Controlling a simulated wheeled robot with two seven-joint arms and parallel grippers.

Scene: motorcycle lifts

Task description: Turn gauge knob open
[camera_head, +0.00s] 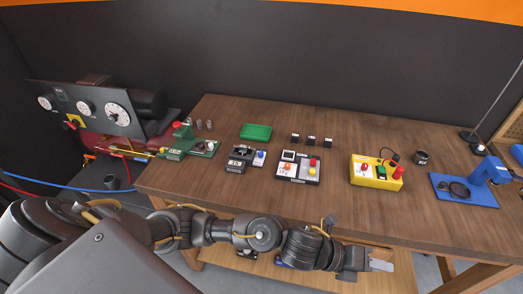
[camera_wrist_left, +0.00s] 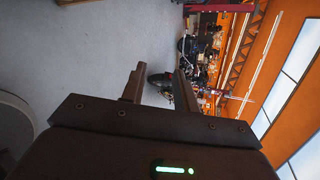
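A dark gauge panel (camera_head: 66,101) with several round white dials stands at the far left in the head view, beyond the table's left end. A small red handle (camera_head: 71,125) sits by a yellow plate (camera_head: 77,121) low on this panel; its exact setting is too small to tell. My left arm crosses the front of the head view, and my left gripper (camera_head: 379,265) is at the lower right, far from the panel. In the left wrist view, the two fingers of this gripper (camera_wrist_left: 159,72) are apart with nothing between them. My right gripper is not in view.
The wooden table (camera_head: 225,185) holds a green fixture (camera_head: 190,147) with a red knob, a green tray (camera_head: 256,132), a switch board (camera_head: 298,168), a yellow box (camera_head: 377,173) and a blue stand (camera_head: 470,188). A red tank (camera_head: 112,148) and hoses lie below the panel.

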